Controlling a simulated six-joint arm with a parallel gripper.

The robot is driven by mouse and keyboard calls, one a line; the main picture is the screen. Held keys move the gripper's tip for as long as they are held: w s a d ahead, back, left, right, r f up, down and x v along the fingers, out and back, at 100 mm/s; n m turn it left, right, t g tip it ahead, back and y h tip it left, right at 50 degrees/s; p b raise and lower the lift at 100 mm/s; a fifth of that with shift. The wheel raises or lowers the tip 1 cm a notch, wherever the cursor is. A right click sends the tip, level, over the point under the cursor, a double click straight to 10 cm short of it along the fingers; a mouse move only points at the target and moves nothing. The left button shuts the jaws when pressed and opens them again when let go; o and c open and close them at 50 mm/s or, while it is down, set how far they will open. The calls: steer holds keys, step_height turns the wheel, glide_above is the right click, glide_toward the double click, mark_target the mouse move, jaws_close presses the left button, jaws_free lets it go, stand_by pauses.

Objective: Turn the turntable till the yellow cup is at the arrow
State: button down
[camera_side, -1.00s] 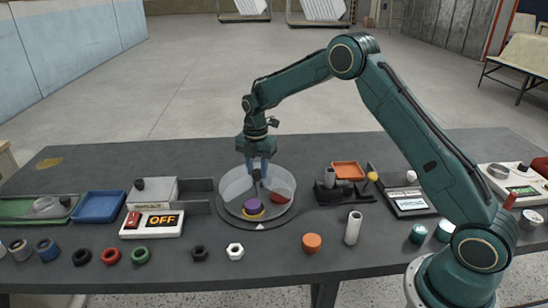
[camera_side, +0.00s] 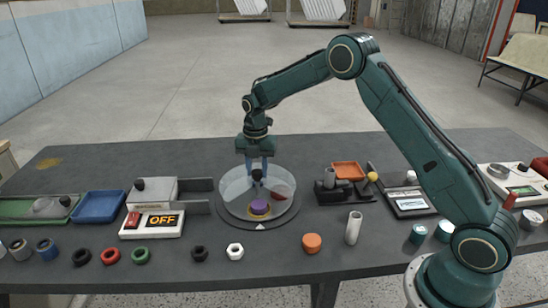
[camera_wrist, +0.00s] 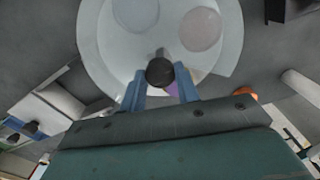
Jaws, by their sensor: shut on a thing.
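The round turntable (camera_side: 231,205) has a pale, see-through wall and stands mid-bench. A white arrow mark (camera_side: 261,226) lies at its front edge. A purple round piece (camera_side: 260,207) with a thin yellow edge below it sits at the front, close behind the arrow; I cannot tell whether this yellow belongs to the yellow cup. A red piece (camera_side: 282,191) is at the right rear. My gripper (camera_side: 257,174) points down and is shut on the turntable's black knob (camera_wrist: 160,71). In the wrist view, its blue fingers flank the knob and partly hide the purple piece (camera_wrist: 173,88).
A switch box reading OFF (camera_side: 153,223) and a grey box (camera_side: 154,192) stand left. A small black stand (camera_side: 331,194) and orange tray (camera_side: 348,170) are right. Nuts, an orange piece (camera_side: 312,243) and a white tube (camera_side: 353,227) line the front.

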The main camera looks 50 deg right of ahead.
steer(key=c, duration=1)
jaws_free()
steer(key=shift+c, duration=0.2)
steer(key=shift+r, duration=0.1)
step_height(320, 180, up, 14)
